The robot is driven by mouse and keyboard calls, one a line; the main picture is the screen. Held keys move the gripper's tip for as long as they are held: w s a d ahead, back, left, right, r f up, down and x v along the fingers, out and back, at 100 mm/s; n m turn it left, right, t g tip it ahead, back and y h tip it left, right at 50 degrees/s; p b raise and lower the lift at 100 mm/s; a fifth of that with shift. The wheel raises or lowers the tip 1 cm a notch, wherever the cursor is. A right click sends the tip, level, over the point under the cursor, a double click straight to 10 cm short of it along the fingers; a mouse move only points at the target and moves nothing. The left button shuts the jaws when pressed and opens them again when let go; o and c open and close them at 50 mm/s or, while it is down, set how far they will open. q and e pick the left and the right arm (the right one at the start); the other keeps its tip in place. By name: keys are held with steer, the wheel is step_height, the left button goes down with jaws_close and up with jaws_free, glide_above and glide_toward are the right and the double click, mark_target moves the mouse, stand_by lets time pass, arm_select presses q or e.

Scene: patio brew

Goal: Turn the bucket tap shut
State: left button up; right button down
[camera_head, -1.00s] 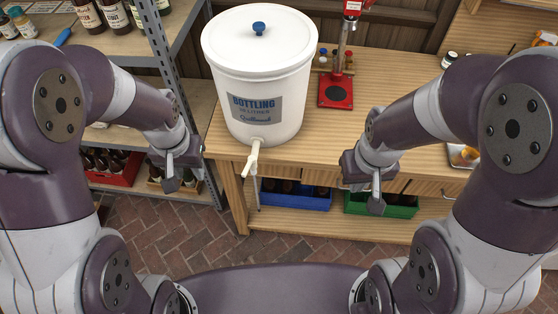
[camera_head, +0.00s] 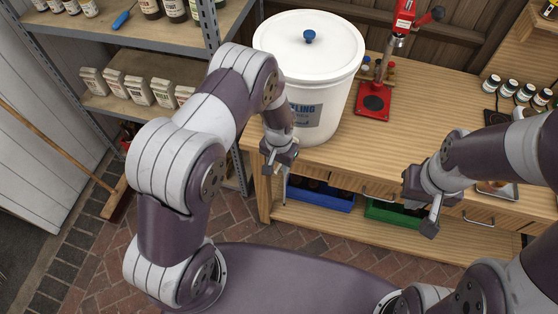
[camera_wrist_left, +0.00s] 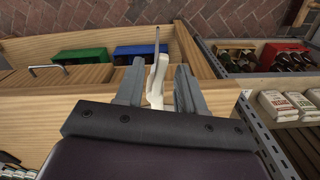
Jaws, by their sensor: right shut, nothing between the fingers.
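The white bottling bucket (camera_head: 310,72) stands on the wooden bench with its lid on. Its white tap (camera_wrist_left: 157,78) shows in the left wrist view between the two fingers of my left gripper (camera_wrist_left: 160,88), with a gap visible on each side. In the head view my left gripper (camera_head: 279,160) is at the bench's front edge below the bucket and hides the tap. My right gripper (camera_head: 432,215) is shut and empty, in front of the bench to the right.
A red bench capper (camera_head: 373,98) stands right of the bucket. A blue crate (camera_head: 320,194) and a green crate (camera_head: 393,211) sit under the bench top. A metal shelf (camera_head: 130,42) with bottles and packets stands at left.

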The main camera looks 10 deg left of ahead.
arm_select(q)
steer(key=shift+a+f, duration=0.1)
jaws_close()
steer(key=shift+w+a+m+b, duration=0.55)
steer(key=shift+w+m+b, duration=0.3)
steer(key=shift+m, duration=1.65)
steer(key=shift+w+a+m+b, duration=0.55)
steer(key=shift+m+b, duration=0.5)
steer(key=shift+m, duration=1.45)
steer(key=shift+w+a+m+b, duration=0.5)
steer(key=shift+w+m+b, duration=0.4)
steer(key=shift+m, duration=1.6)
